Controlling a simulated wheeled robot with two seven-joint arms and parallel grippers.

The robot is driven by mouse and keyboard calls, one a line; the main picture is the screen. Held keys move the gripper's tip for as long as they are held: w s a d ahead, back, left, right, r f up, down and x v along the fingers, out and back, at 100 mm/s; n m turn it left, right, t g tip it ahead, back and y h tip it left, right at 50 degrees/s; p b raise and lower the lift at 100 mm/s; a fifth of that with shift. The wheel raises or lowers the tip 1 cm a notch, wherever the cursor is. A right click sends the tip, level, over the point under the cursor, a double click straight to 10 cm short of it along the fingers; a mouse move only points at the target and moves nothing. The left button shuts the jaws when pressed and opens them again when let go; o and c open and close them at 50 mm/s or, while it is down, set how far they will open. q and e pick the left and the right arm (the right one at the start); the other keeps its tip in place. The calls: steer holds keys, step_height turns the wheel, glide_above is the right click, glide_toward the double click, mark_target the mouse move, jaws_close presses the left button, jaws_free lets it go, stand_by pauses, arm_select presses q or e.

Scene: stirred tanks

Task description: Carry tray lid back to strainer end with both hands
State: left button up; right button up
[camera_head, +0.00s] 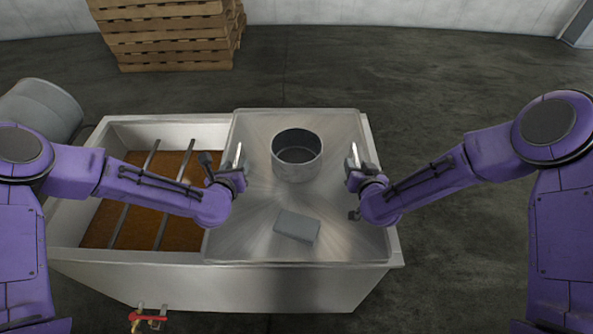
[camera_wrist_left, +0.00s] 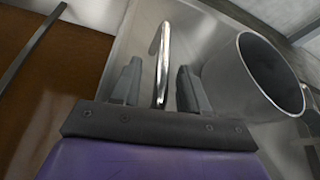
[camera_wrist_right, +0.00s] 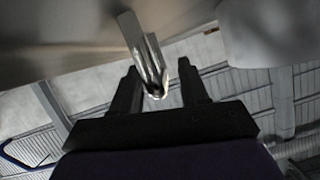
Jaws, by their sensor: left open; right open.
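The tray lid (camera_head: 338,222) is a flat metal sheet covering the right part of a rectangular metal tank (camera_head: 300,285). It has an upright metal handle (camera_head: 238,156) on its left and another handle (camera_head: 354,154) on its right. My left gripper (camera_head: 228,170) is open at the left handle; in the left wrist view the handle bar (camera_wrist_left: 161,62) stands between the parted fingers. My right gripper (camera_head: 362,172) is open at the right handle. In the right wrist view the right handle (camera_wrist_right: 148,58) shows between the parted fingers. I cannot tell whether the fingers touch the handles.
A round metal pot (camera_head: 297,158) and a small grey block (camera_head: 297,227) sit on the lid. The tank's left part is uncovered, showing brown contents (camera_head: 130,215) and crossbars. A red-handled valve (camera_head: 148,318) is at the front. Wooden pallets (camera_head: 170,35) and a drum (camera_head: 40,110) stand beyond.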

arm_select(q)
steer(key=shift+w+d+f, duration=0.1)
steer(key=shift+w+f, duration=0.15)
steer(key=shift+w, duration=0.3)
arm_select(e)
steer(key=shift+w+f, duration=0.2)
steer(key=shift+w, duration=0.35)
arm_select(q)
jaws_close()
arm_select(e)
jaws_close()
steer(key=shift+a, duration=0.15)
